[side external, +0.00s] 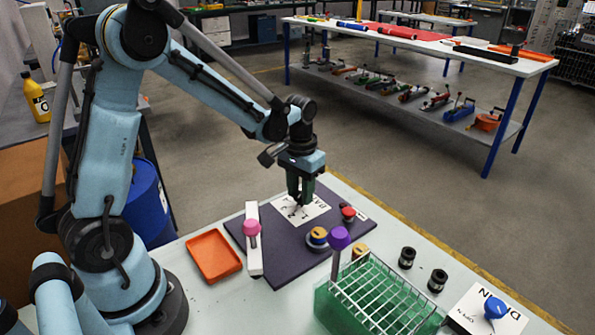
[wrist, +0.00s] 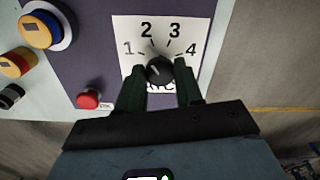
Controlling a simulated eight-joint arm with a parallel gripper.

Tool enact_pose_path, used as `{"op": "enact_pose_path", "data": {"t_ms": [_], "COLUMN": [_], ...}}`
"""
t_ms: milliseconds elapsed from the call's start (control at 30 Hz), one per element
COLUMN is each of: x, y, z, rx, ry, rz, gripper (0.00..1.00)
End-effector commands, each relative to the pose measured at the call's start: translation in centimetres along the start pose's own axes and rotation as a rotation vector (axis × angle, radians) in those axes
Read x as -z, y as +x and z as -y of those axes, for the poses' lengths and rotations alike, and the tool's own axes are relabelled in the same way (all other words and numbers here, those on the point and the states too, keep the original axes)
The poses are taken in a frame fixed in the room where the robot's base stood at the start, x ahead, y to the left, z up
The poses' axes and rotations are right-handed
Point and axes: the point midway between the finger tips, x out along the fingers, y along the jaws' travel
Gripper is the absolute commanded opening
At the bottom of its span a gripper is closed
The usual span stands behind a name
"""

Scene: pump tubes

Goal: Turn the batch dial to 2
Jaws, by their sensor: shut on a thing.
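The batch dial is a black round knob (wrist: 160,70) on a white card (wrist: 133,30) marked 1, 2, 3 and 4 in an arc. My gripper (wrist: 160,84) has its two dark green fingers on either side of the knob, shut on it. The knob's pointer is small and blurred; a faint pale mark seems to lean up and left, and I cannot tell which number it meets. In the side view my gripper (side external: 300,200) points straight down over the white card (side external: 316,212), and its fingers hide most of the knob.
The card lies on a dark purple panel (side external: 285,262) with a red button (side external: 348,213), a yellow-and-blue knob (side external: 318,236) and a white slider with a pink knob (side external: 252,227). An orange tray (side external: 214,256) is at left. A green tube rack (side external: 345,315) with a purple-capped tube (side external: 340,240) stands in front.

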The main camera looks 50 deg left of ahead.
Motion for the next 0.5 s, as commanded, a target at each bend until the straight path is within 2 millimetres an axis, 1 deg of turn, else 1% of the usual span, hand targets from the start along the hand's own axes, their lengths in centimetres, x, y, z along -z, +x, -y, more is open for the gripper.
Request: {"op": "enact_pose_path", "data": {"t_ms": [200,500], "x": [0.08,0.10], "y": [0.01,0.01], "z": [0.00,0.00], "rx": [0.000,0.000], "ry": [0.124,0.205], "rz": [-0.003,-0.004], "gripper": [0.05,0.05]}}
